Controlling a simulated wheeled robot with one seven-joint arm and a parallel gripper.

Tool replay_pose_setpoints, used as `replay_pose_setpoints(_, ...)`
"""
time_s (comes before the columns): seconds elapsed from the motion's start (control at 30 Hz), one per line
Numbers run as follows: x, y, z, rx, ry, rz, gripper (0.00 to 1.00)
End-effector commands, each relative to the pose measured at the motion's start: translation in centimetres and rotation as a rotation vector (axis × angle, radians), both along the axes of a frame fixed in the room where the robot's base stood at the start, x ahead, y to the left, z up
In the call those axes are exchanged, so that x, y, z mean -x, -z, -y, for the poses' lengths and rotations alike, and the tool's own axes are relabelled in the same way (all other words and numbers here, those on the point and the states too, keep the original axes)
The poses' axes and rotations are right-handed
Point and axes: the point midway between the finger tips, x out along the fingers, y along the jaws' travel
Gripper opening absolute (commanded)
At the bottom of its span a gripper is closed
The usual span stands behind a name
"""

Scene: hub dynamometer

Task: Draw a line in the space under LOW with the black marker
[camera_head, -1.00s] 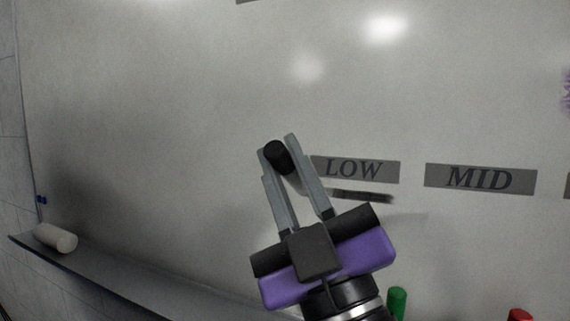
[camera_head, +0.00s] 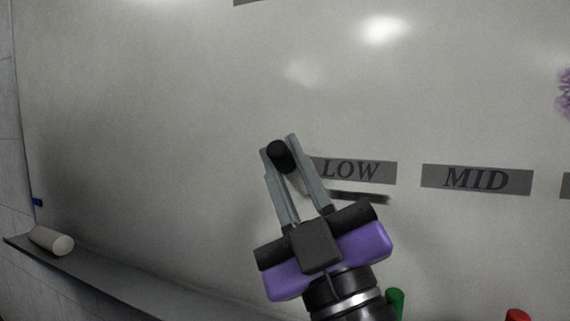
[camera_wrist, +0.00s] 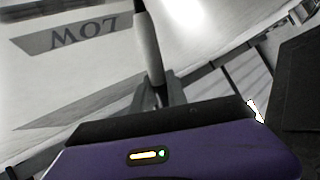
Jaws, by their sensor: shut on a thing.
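The grey LOW label (camera_head: 352,171) is on the whiteboard, just right of my fingertips. It shows upside down in the wrist view (camera_wrist: 75,37). My gripper (camera_head: 284,156) is shut on the black marker (camera_head: 280,154), whose dark end faces the head camera. In the wrist view the marker's pale body (camera_wrist: 149,48) stands out from between the fingers, with a dark part at the top edge. A short dark streak (camera_head: 358,197) shows below LOW; I cannot tell whether it is ink or shadow. Whether the marker tip touches the board is hidden.
The MID label (camera_head: 476,179) is to the right of LOW. A grey tray (camera_head: 125,287) runs along the board's lower edge, with a white cylinder (camera_head: 50,240) at its left end. Green (camera_head: 396,302) and red (camera_head: 517,315) objects show at the bottom. A purple scribble (camera_head: 565,92) is at the right.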

Motion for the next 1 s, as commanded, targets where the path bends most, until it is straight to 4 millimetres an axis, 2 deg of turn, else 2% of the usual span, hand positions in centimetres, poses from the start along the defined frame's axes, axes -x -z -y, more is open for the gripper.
replay_pose_setpoints(0.33, -0.4, 0.0, 0.2, 0.0, 0.0, 0.001, 0.0)
replay_pose_setpoints(1.0, 0.2, 0.0, 1.4, 0.0, 0.0, 0.001, 0.0)
